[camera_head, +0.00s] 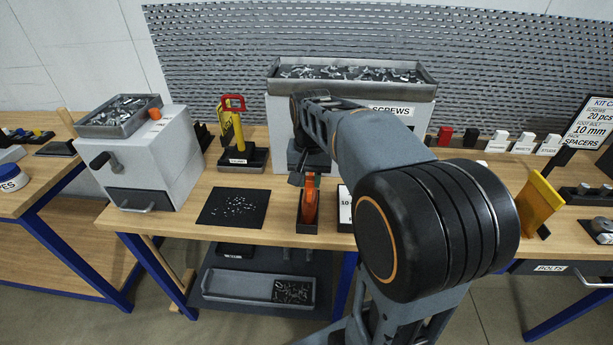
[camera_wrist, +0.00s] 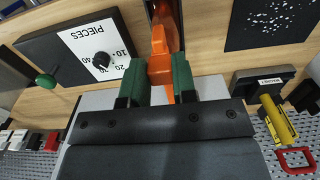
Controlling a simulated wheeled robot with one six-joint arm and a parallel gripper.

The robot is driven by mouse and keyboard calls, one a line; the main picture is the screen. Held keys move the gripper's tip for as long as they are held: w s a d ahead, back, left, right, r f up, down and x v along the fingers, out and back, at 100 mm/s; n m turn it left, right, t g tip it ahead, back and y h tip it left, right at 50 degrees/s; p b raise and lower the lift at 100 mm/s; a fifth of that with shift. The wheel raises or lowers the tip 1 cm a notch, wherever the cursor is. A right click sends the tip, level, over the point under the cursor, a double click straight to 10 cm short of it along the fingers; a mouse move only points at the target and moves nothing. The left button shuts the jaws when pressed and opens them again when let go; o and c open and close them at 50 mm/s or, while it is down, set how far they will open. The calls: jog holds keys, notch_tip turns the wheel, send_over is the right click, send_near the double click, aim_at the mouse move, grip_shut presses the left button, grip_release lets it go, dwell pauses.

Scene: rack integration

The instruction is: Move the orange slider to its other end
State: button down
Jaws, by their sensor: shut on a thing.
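The orange slider (camera_head: 310,205) appears as an upright orange piece in a narrow dark channel (camera_head: 300,235) near the bench's front edge. In the wrist view the orange slider (camera_wrist: 160,45) runs from the dark channel down between the green finger pads. My gripper (camera_head: 307,178) is above the channel, and the wrist view shows my gripper (camera_wrist: 158,72) shut on the orange piece, one pad on each side. My arm covers part of the area behind it.
A black mat (camera_head: 233,207) with small pieces lies left of the channel. A PIECES dial plate (camera_wrist: 65,45) is beside it. A yellow tool with a red handle (camera_head: 232,103) stands in a black holder. The SCREWS bin (camera_head: 280,88) stands behind; a yellow plate (camera_head: 540,203) is at the right.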

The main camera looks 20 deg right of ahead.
jog(key=shift+a+f, duration=0.15)
jog(key=shift+a, duration=0.05)
jog(key=c, duration=0.9)
grip_release()
jog(key=shift+a, duration=0.2)
notch_tip(320, 180, up, 14)
jog(key=shift+p, duration=0.5)
jog(key=n+t, duration=0.2)
jog(key=n, duration=0.1)
send_over(307, 180)
jog(key=a, duration=0.1)
notch_tip(307, 180, down, 8)
jog(key=f, duration=0.1)
jog(key=s+a+f+n, duration=0.1)
jog(key=s+f, duration=0.1)
jog(key=s, duration=0.2)
jog(key=s+a+f+n+t, duration=0.1)
jog(key=s+a+f, duration=0.1)
jog(key=s+f, duration=0.1)
jog(key=s+a+f+n+t, duration=0.1)
jog(key=s+f, duration=0.1)
jog(key=s, duration=0.3)
jog(key=shift+a+f, duration=0.3)
jog(key=shift+a, duration=0.05)
